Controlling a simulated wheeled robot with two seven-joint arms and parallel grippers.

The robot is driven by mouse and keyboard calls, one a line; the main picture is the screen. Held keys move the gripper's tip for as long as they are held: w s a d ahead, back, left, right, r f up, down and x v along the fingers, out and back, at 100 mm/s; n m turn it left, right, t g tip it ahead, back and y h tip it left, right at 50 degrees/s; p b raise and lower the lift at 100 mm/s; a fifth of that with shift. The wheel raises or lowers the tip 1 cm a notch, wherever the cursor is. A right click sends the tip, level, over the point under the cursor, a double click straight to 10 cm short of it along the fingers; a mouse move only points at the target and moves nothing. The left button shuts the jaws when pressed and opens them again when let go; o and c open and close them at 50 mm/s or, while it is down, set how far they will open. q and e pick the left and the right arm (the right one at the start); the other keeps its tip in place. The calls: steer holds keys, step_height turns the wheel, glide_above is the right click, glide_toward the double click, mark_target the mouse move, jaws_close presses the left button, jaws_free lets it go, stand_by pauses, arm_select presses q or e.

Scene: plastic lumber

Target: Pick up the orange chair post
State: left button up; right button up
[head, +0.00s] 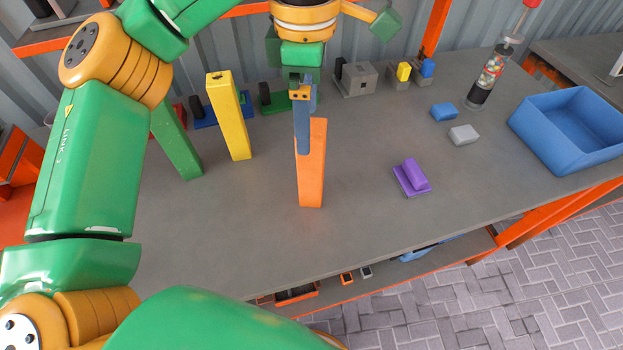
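The orange chair post (313,178) stands upright near the middle of the grey table (250,225) in the head view. My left gripper (303,140) points down at the top of the post. One blue finger overlaps the post's upper left side. The other finger is mostly hidden, so I cannot tell whether the gripper is closed on the post. The post's base appears to rest on the table. My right gripper is not in view.
A yellow post (229,118) and a green post (178,142) stand to the left. A purple piece (412,178), a grey block (463,134), a blue block (444,112) and a blue bin (545,147) lie right. The table's front middle is clear.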

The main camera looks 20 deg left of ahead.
mark_target(310, 168)
arm_select(q)
step_height(310, 168, down, 7)
steer(key=w+p, duration=0.1)
steer(key=shift+d+f, duration=0.15)
jaws_close()
